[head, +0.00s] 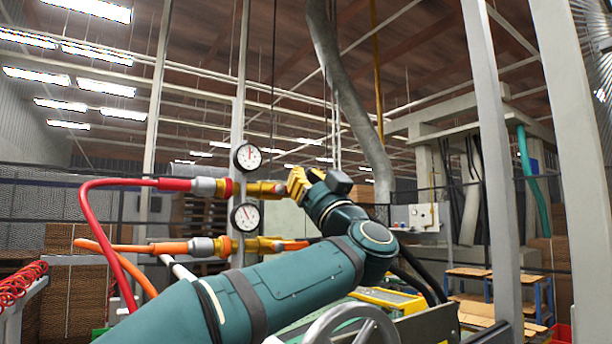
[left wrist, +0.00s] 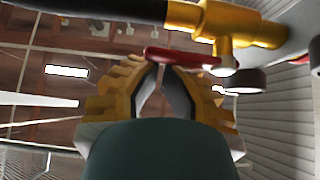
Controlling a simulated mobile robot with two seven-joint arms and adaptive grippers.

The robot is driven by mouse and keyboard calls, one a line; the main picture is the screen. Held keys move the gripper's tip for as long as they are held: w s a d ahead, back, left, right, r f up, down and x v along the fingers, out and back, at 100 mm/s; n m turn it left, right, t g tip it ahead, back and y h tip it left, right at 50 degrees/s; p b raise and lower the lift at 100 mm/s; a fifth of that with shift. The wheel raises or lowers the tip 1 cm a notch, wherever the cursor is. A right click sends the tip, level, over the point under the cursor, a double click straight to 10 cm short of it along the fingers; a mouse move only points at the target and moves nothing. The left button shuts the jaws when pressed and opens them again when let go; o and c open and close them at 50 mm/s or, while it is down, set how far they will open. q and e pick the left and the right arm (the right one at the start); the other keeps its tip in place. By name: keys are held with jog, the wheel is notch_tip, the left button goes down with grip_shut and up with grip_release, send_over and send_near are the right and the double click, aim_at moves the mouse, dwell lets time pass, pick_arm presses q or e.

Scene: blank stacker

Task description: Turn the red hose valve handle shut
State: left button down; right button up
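The red valve handle (left wrist: 178,57) shows in the left wrist view as a bar lying crosswise at my left fingertips. It joins a brass valve body (left wrist: 243,27), and the same brass valve (head: 262,189) ends the upper, red hose line in the head view. There my gripper hides most of the handle. My left gripper (head: 298,184) has yellow fingers and is at the right end of that valve. In the left wrist view a gap shows between the fingers of the gripper (left wrist: 165,75), so it looks open. Whether they touch the handle is unclear. My right gripper is out of view.
A lower brass valve with an orange handle (head: 295,246) sits below, on an orange hose (head: 125,247). Two round gauges (head: 247,157) (head: 245,217) are beside the upright post. The red hose (head: 120,183) loops down at left. A grey handwheel (head: 350,325) stands at the bottom.

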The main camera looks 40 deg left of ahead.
pick_arm(q)
jog(key=shift+w+f+m+t+h+p, duration=0.15)
jog(key=shift+m+t+h, duration=0.1)
jog(key=shift+m+t, duration=0.35)
jog(key=shift+s+f+m+t+h+p, duration=0.15)
jog(key=shift+m+t+h, duration=0.2)
jog(key=shift+m, duration=0.45)
jog(key=shift+f+m+t+h+p, duration=0.2)
jog(key=shift+f+m+t+h, duration=0.25)
jog(key=shift+f+m+t, duration=0.5)
jog(key=shift+f+m+t+h+p, duration=0.15)
jog(key=shift+f+m+t+h, duration=0.45)
jog(key=shift+m, duration=0.65)
jog(key=shift+f+m+t+h+p, duration=0.2)
jog(key=shift+f+m+t+h, duration=0.25)
jog(key=shift+m+t, duration=0.55)
jog(key=v, duration=0.7)
jog(key=shift+d+f, duration=0.2)
jog(key=shift+d, duration=0.05)
